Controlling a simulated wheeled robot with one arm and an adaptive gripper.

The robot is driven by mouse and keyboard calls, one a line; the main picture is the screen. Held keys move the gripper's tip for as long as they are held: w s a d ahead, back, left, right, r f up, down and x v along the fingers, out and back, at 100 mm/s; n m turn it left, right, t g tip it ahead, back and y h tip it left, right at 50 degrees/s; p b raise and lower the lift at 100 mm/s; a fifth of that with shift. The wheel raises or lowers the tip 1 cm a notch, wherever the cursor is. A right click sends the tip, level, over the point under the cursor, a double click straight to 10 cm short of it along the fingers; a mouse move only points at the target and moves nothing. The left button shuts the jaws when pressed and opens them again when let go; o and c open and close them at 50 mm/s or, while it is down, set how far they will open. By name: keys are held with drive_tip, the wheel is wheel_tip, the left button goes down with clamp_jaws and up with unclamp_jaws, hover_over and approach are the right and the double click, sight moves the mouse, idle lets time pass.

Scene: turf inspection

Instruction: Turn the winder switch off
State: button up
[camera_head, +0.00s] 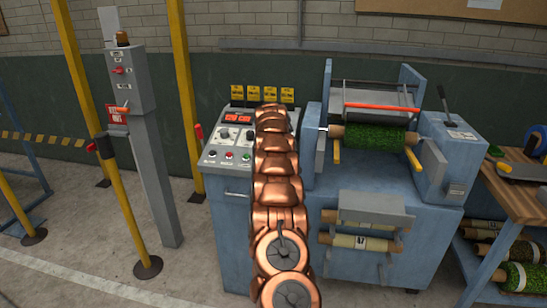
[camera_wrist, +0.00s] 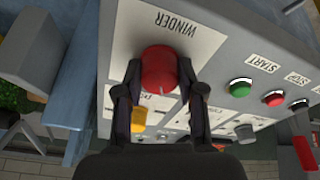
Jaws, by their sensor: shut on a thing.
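The winder switch (camera_wrist: 158,66) is a round red knob on a white plate with the word WINDER (camera_wrist: 175,20), which appears upside down in the wrist view. A small pale mark shows on the knob's lower edge. My gripper (camera_wrist: 159,80) is shut on the knob, with one dark finger against each side. In the head view my copper arm hides the gripper, the knob and the right part of the grey control panel (camera_head: 214,158).
Close by on the panel are a green START button (camera_wrist: 240,87), a red STOP button (camera_wrist: 274,99) and a black button (camera_wrist: 300,105). The blue machine (camera_head: 360,190) holds a green turf roll (camera_head: 375,138). A grey post (camera_head: 150,170) stands left, and a workbench (camera_head: 520,180) stands right.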

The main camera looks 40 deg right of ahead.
drive_tip(key=shift+n+y, duration=0.3)
drive_tip(key=shift+n, duration=1.3)
drive_tip(key=o, duration=1.1)
drive_tip(key=shift+o, duration=0.2)
drive_tip(key=shift+r, duration=0.1)
drive_tip(key=v, duration=1.1)
drive_tip(key=shift+s+r, duration=0.3)
drive_tip(key=shift+s, duration=0.05)
drive_tip(key=shift+a, duration=0.15)
